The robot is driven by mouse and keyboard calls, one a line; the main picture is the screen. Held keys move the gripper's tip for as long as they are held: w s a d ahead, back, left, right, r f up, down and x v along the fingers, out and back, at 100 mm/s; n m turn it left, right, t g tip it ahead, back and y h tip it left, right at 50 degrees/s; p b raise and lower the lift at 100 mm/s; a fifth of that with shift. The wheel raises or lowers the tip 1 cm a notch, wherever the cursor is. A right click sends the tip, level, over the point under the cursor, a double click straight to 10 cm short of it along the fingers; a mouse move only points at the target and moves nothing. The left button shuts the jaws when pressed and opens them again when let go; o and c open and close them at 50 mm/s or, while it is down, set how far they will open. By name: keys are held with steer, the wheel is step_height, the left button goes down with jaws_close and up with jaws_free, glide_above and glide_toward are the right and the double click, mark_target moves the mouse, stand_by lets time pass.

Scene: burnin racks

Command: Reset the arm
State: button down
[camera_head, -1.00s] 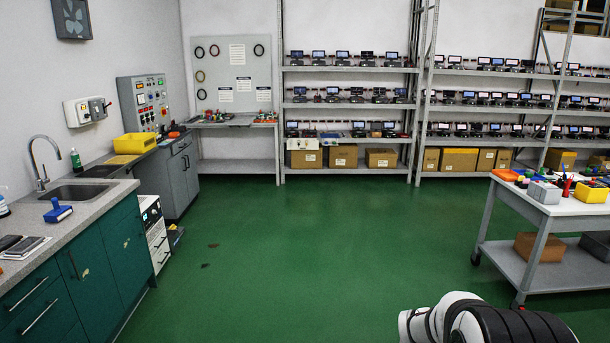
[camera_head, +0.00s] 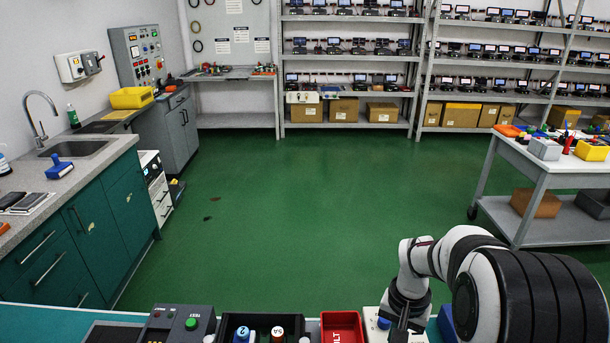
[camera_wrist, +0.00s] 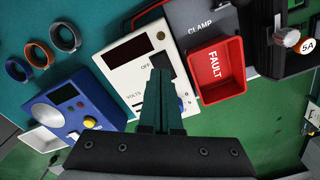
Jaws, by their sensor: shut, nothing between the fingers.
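My arm reaches in from the right of the head view, its white links and black ribbed part in front of the bench. My gripper (camera_head: 402,331) points down at the bottom edge of the head view. In the wrist view my gripper (camera_wrist: 163,95) is shut and empty, its dark fingers together.
Near the gripper are a red FAULT tray (camera_wrist: 216,70), a blue device (camera_wrist: 75,112) and several rings (camera_wrist: 62,37) on the teal bench. In the head view a dark box with a green button (camera_head: 192,323) stands left. Green floor (camera_head: 300,215) lies open beyond.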

step_height(320, 180, up, 3)
steer(key=shift+f, duration=0.2)
steer(key=shift+r, duration=0.1)
